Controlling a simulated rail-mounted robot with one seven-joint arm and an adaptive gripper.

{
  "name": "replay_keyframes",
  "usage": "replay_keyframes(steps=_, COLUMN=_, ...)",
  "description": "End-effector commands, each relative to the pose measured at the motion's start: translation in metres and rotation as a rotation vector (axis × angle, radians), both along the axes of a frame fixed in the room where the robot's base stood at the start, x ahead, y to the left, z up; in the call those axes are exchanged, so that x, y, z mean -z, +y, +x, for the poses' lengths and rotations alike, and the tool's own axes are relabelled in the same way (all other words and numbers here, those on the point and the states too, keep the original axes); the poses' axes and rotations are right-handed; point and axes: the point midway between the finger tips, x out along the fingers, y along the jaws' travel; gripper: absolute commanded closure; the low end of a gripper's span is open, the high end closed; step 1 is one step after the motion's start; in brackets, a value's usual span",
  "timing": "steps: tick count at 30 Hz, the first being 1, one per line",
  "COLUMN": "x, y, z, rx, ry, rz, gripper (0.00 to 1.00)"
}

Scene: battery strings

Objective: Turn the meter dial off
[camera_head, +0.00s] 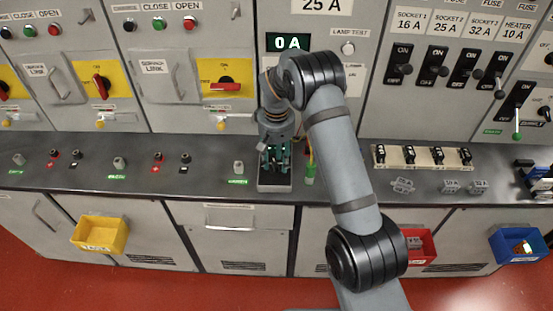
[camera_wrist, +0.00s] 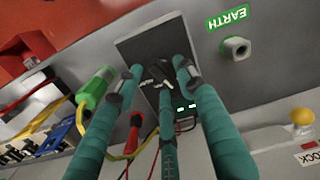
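The meter is a dark grey box. In the wrist view its bare upper face (camera_wrist: 150,42) shows between my fingers, with a small lit display (camera_wrist: 186,108) below. Its black dial (camera_wrist: 160,74), with white marks around it, sits among the fingertips. My gripper (camera_wrist: 158,72) has teal fingers spread around the dial, with gaps showing; I see no clear grip on it. The dial's exact setting cannot be read. In the head view my gripper (camera_head: 274,160) points down over the meter (camera_head: 275,187) on the bench, hiding most of it.
A green plug (camera_wrist: 95,88) and a red probe (camera_wrist: 134,125) with cables stand close beside the meter. An EARTH terminal (camera_wrist: 236,47) is on its other side. Switch panels (camera_head: 225,80) rise behind the bench (camera_head: 70,175). Yellow (camera_head: 100,234), red and blue bins hang in front.

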Motion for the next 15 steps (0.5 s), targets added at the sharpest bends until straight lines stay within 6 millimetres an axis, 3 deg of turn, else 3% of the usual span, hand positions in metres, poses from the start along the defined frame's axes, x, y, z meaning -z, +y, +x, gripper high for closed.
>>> replay_keyframes(steps=15, x=-0.0003, y=-0.0002, z=0.0001, rx=0.0, ry=0.0, rz=0.0, gripper=0.88)
